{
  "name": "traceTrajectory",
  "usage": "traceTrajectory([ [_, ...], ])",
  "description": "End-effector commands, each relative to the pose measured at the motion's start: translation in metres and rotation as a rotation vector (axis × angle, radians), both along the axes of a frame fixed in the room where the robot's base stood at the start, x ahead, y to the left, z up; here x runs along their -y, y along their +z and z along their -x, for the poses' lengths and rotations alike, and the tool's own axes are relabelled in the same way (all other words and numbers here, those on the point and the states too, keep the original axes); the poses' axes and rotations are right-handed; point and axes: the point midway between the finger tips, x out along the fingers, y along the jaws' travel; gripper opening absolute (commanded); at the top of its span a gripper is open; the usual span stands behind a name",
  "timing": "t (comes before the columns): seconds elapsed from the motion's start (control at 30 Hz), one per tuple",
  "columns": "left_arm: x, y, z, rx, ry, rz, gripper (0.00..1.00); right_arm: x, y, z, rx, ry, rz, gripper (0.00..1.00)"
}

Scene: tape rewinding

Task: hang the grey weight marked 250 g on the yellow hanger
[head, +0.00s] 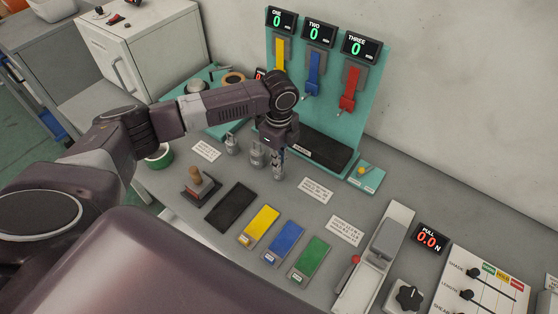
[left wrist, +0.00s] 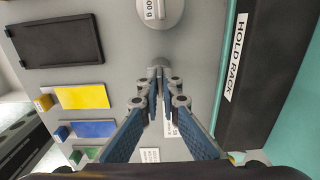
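My left gripper (head: 278,168) points down over the bench beside the grey weights. In the left wrist view its fingertips (left wrist: 159,82) are close together. A small round grey piece shows just past the tips, and I cannot tell whether it is held. A grey weight (head: 257,156) stands just left of the fingers; it also shows at the top of the left wrist view (left wrist: 158,10), its label cut to "00 g". A smaller grey weight (head: 231,145) stands further left, its marking unreadable. The yellow hanger (head: 279,52) hangs empty under display ONE. My right gripper is out of view.
A teal stand also holds blue (head: 314,75) and red (head: 350,90) hangers. A dark HOLD RACK tray (head: 322,152) lies at its foot. Black (head: 231,207), yellow (head: 260,225), blue and green pads lie nearer. A stamp (head: 199,185) and a lever device (head: 375,260) flank them.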

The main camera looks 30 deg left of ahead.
Motion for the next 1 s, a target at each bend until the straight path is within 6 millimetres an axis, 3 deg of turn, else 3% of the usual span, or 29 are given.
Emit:
traceTrajectory([
  [0.23, 0.000, -0.002, 0.000, 0.000, 0.000, 0.000, 0.00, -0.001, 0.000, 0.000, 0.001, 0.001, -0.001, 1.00],
  [0.4, 0.000, -0.002, 0.000, 0.000, 0.000, 0.000, 0.22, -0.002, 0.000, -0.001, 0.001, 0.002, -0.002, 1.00],
  [0.7, 0.000, 0.000, 0.000, 0.000, 0.000, -0.001, 0.22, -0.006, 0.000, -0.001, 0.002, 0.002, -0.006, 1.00],
  [0.87, 0.000, 0.015, -0.002, 0.004, 0.000, 0.000, 0.22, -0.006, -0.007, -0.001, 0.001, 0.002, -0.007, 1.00],
  [1.0, 0.000, 0.043, -0.002, 0.006, 0.000, 0.000, 0.22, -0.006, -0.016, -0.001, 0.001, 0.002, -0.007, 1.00],
])
